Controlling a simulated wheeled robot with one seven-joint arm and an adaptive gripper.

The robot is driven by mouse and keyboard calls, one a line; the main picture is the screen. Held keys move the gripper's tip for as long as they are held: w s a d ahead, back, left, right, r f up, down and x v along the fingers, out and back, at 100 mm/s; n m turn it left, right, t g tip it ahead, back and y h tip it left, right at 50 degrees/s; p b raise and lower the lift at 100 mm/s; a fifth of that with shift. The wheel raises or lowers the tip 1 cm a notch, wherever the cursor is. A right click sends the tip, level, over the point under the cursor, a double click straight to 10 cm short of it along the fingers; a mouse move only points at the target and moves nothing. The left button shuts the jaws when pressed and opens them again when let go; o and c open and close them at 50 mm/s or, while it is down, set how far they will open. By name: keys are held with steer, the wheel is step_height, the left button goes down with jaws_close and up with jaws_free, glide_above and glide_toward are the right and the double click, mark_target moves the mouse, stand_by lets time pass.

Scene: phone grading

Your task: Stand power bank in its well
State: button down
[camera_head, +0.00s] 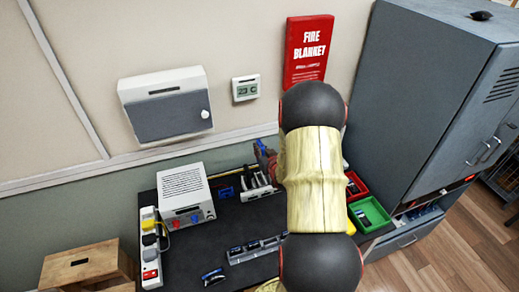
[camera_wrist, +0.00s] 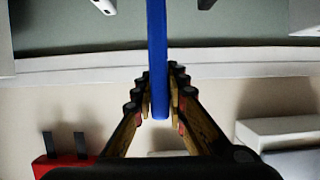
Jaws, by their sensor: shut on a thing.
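In the wrist view my gripper (camera_wrist: 160,103) is shut on a thin, upright blue slab (camera_wrist: 158,55), seen edge-on; it looks like the power bank. The slab runs from the top edge of the picture down between the fingers. I cannot tell which slot is the power bank's well.
A white power supply (camera_head: 185,196) and a power strip (camera_head: 150,251) stand at the bench's left. A small dark blue item (camera_head: 213,277) lies near the front. Green (camera_head: 370,215) and red (camera_head: 355,187) bins are right of my arm, beside a grey cabinet (camera_head: 425,95).

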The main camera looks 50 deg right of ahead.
steer(key=shift+f, duration=0.3)
steer(key=shift+f+b, duration=2.25)
steer(key=shift+f, duration=1.35)
steer(key=shift+s+a+f+b, duration=0.1)
steer(key=shift+f+b, duration=2.25)
steer(key=shift+b, duration=0.05)
steer(key=c, duration=1.7)
jaws_free()
steer(key=shift+f, duration=0.1)
steer(key=shift+s, duration=0.1)
steer(key=v, duration=1.2)
